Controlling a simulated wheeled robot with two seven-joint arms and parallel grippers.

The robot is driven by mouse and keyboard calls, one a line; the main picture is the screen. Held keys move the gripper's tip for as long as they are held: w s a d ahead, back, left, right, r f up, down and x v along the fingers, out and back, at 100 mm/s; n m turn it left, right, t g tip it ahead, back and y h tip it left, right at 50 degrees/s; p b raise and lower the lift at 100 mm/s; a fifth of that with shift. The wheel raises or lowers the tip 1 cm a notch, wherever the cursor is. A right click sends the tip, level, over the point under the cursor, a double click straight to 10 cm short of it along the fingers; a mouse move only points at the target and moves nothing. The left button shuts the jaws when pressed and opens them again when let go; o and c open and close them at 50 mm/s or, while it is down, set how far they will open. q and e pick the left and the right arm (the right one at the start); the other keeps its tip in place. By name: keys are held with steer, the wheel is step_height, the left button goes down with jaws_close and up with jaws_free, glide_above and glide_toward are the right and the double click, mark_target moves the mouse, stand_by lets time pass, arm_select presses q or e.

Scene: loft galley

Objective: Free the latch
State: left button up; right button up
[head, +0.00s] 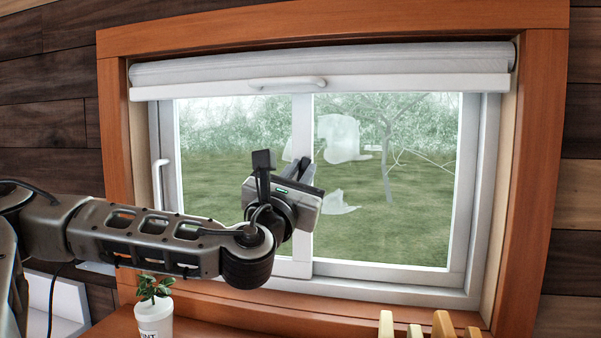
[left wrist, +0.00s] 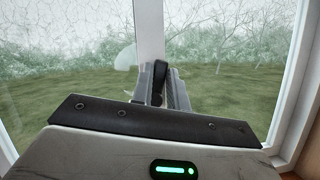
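The sliding window (head: 303,130) has a white upright stile in its middle, which also shows in the left wrist view (left wrist: 150,30). My left gripper (head: 308,168) is in front of this stile, at about mid-height of the glass. In the left wrist view its two grey fingers (left wrist: 164,85) point at the stile. A dark, round-topped piece (left wrist: 160,75) shows between the fingers; it may be the latch. I cannot tell whether the fingers touch or grip it. In the head view the gripper body hides that spot. My right gripper is out of view.
A white handle (head: 160,178) is on the window's left side. A rolled blind (head: 330,68) with a white pull bar hangs above. A potted plant (head: 154,318) stands below my left arm. Several wooden pieces (head: 441,323) stand at the bottom right. An orange-brown wooden frame (head: 535,190) surrounds the window.

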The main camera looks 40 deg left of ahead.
arm_select(q)
jaws_close()
steer(key=shift+a+f+n+y+b, duration=0.1)
steer(key=shift+f+n+y+b, duration=0.2)
steer(key=shift+n+b, duration=0.65)
steer(key=shift+s+n+y+b, duration=0.1)
steer(key=shift+n+y+b, duration=0.25)
steer(key=shift+b, duration=0.5)
steer(key=shift+a+n+g+y+b, duration=0.15)
steer(key=shift+n+g+y+b, duration=0.15)
steer(key=shift+n+b, duration=0.2)
steer(key=shift+a+r+n, duration=0.1)
steer(key=shift+r+n, duration=0.25)
steer(key=shift+n, duration=0.15)
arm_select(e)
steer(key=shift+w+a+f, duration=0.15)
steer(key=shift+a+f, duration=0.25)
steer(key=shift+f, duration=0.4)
arm_select(q)
steer(key=o, duration=0.7)
jaws_free()
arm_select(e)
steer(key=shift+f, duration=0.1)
